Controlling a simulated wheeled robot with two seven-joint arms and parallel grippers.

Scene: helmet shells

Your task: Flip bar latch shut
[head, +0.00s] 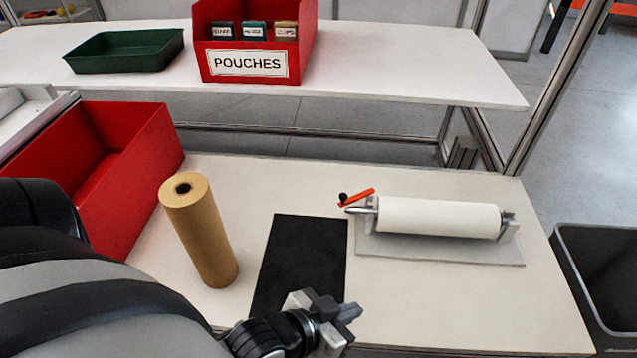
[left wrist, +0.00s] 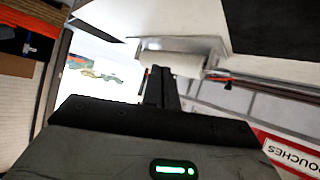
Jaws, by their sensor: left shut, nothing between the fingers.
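The bar latch (head: 357,197) is a short orange-red bar with a black knob. It sits at the left end of the roll holder (head: 440,249) and points away at an angle from the metal bar's end. The bar runs through a white roll (head: 438,217) lying across the grey holder. In the left wrist view the latch (left wrist: 219,76) shows right of the white roll (left wrist: 174,60). My left gripper (head: 348,310) is shut and empty, near the front edge of the table and apart from the latch. Its fingers (left wrist: 161,88) also show in the left wrist view. My right gripper is out of view.
A brown paper roll (head: 205,235) stands left of a black mat (head: 300,262). A red bin (head: 150,150) is at the left. The red POUCHES bin (head: 248,66) and a green tray (head: 125,55) are on the upper shelf. A dark bin (head: 600,240) is right of the table.

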